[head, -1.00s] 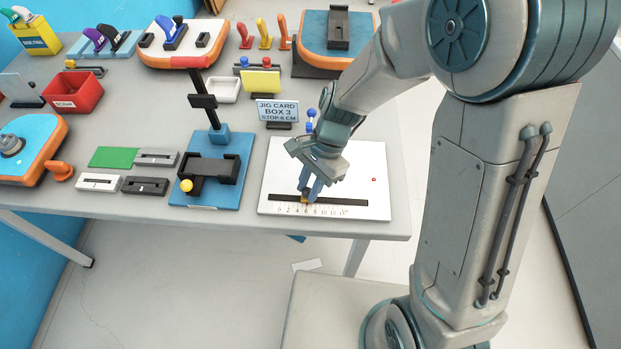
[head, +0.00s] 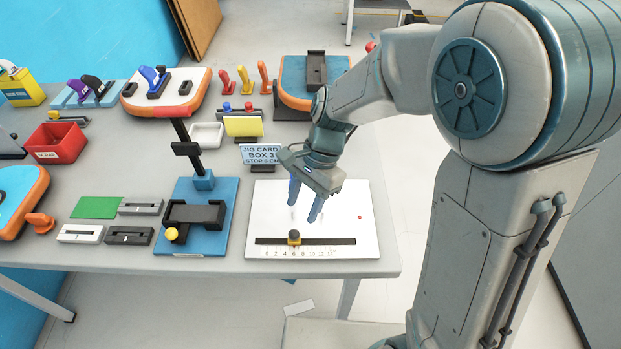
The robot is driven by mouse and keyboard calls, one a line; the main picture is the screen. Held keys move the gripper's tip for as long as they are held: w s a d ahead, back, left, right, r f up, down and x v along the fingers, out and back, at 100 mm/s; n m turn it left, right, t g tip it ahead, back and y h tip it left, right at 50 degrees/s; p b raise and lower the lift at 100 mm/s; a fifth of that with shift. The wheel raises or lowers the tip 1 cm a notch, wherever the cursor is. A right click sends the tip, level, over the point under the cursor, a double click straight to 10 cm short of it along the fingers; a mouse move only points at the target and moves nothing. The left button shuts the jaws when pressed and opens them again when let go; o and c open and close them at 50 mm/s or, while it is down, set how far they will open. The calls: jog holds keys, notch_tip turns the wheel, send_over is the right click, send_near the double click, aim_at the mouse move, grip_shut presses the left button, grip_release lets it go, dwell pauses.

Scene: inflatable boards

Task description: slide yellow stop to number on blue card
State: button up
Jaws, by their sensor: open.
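The yellow stop (head: 294,239) with a dark knob sits on the black rail (head: 330,241) of the white board (head: 365,220). It stands by about the 6 of the printed scale (head: 300,253), as far as the small digits can be read. The light blue card (head: 259,154) stands behind the board and reads "JIG CARD BOX 3, STOP 6 CM", its right edge partly covered by my gripper. My gripper (head: 304,201) is open and empty, with its two blue fingers above the board, behind the stop and apart from it.
A blue jig (head: 229,192) with a black clamp and yellow knob stands left of the board. The table's front edge is close before the board.

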jog(key=v, duration=0.6)
jog(key=shift+r, duration=0.25)
jog(key=shift+w+d, duration=0.1)
jog(key=s+d+r+n+t+h, duration=0.1)
jog(key=s+d+n+t, duration=0.2)
jog(key=d, duration=0.6)
jog(key=s+d+r+n+t+h, duration=0.1)
jog(key=s+d+r+n+t, duration=0.1)
jog(key=s+d+n, duration=0.3)
jog(key=shift+s+d+t+h, duration=0.4)
jog(key=shift+d+t, duration=0.3)
jog(key=shift+d, duration=1.45)
